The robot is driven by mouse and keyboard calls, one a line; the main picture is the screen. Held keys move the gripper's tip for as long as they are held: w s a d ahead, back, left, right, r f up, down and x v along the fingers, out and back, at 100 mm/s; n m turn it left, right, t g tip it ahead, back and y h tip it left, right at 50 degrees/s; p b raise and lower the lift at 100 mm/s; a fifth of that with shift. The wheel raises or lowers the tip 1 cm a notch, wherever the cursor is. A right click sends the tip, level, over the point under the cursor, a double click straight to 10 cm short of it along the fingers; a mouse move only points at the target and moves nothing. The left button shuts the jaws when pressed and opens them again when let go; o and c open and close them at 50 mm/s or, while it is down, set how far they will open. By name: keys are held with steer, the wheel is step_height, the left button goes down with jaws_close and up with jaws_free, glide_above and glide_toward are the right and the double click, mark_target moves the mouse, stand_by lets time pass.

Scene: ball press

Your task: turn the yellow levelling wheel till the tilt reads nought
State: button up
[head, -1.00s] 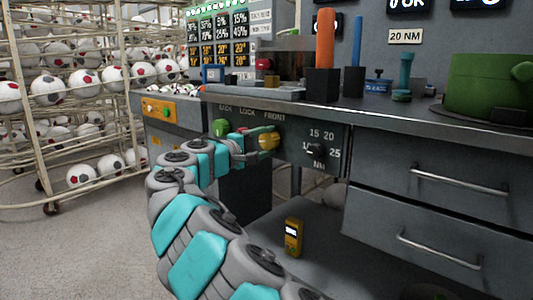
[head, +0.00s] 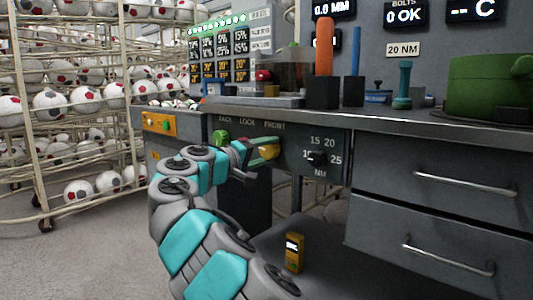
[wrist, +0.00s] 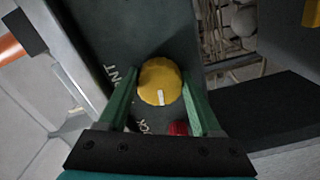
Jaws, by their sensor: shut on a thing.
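The yellow levelling wheel (head: 269,151) is on the dark front panel of the bench. In the wrist view the wheel (wrist: 158,76) is round, with a white mark on its lower edge, towards my palm. My gripper (wrist: 160,73) has its two green fingers on either side of the wheel and is shut on it. In the head view my gripper (head: 262,146) reaches the wheel from the left, and a finger hides part of it. A display (head: 334,8) at the top reads 0.0 MM; whether this is the tilt, I cannot tell.
A green knob (head: 221,137) sits left of the wheel and a black NM dial (head: 317,158) right of it. A red part (wrist: 178,128) shows near my palm. A yellow handheld device (head: 294,253) stands on the lower shelf. Ball racks (head: 127,85) stand at the left.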

steer(key=o, duration=1.4)
steer(key=shift+p+v, duration=0.35)
steer(key=shift+v, duration=3.55)
